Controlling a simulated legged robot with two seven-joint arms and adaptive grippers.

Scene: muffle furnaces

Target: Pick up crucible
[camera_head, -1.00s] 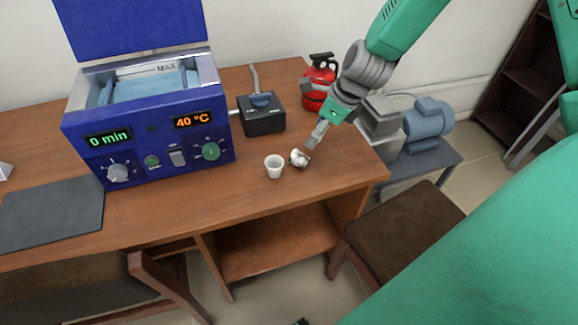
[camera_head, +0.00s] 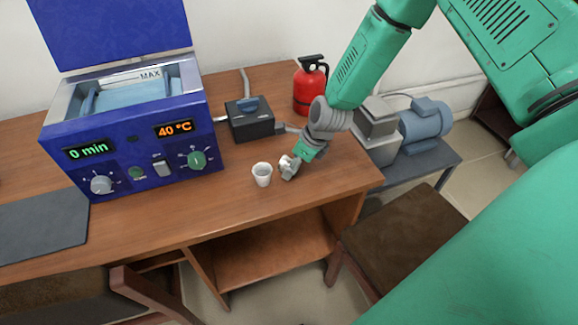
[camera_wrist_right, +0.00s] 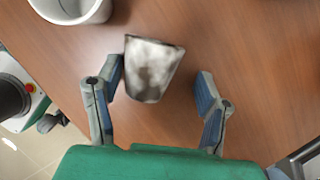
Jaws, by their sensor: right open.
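A stained grey-white crucible (camera_wrist_right: 152,68) shows between the fingers in the right wrist view, its wide end away from the palm. It is closer to the left finger in that view. In the head view it is a small pale shape (camera_head: 285,161), partly hidden by the gripper. A clean white cup-shaped crucible (camera_head: 262,174) stands upright just left of it; its edge also shows at the top left of the wrist view (camera_wrist_right: 72,12). My right gripper (camera_wrist_right: 160,78) is open, fingers on either side of the stained crucible. In the head view the gripper (camera_head: 289,169) is low over the table. My left gripper is out of view.
A blue furnace (camera_head: 130,125) with its lid up stands on the wooden table (camera_head: 225,205), left of the crucibles. A black control box (camera_head: 251,122) and red extinguisher (camera_head: 310,86) are behind. A dark mat (camera_head: 45,225) lies left. The table's front edge is close.

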